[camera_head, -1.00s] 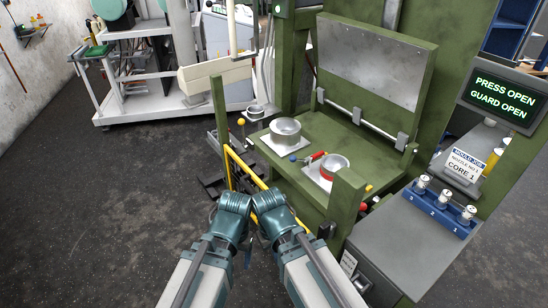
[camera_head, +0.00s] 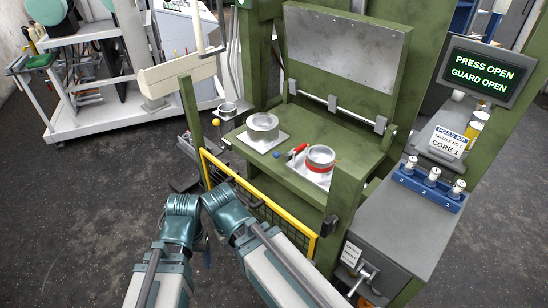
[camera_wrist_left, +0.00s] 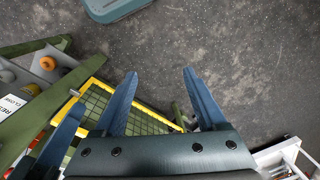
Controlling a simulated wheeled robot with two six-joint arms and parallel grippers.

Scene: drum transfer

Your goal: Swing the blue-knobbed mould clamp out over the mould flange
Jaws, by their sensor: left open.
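The clamp's blue knob (camera_head: 277,154) shows small on the press table, beside a red-handled lever (camera_head: 298,150). A silver round mould (camera_head: 262,124) sits on a square flange (camera_head: 283,138) to the knob's left. A second silver cup with a red band (camera_head: 320,157) sits to its right. The clamp arm under the knob is too small to make out. My left gripper (camera_wrist_left: 160,74) is open and empty in the left wrist view, above the floor and guard, away from the knob. In the head view, my arms end low in front of the press; my right gripper's fingers are hidden.
A yellow-edged mesh guard (camera_head: 260,204) stands between my arms and the press table (camera_head: 355,142). A green post (camera_head: 191,115) with a cream bar rises at left. A grey cabinet (camera_head: 395,235) with a blue rack stands right. Dark floor is free at left.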

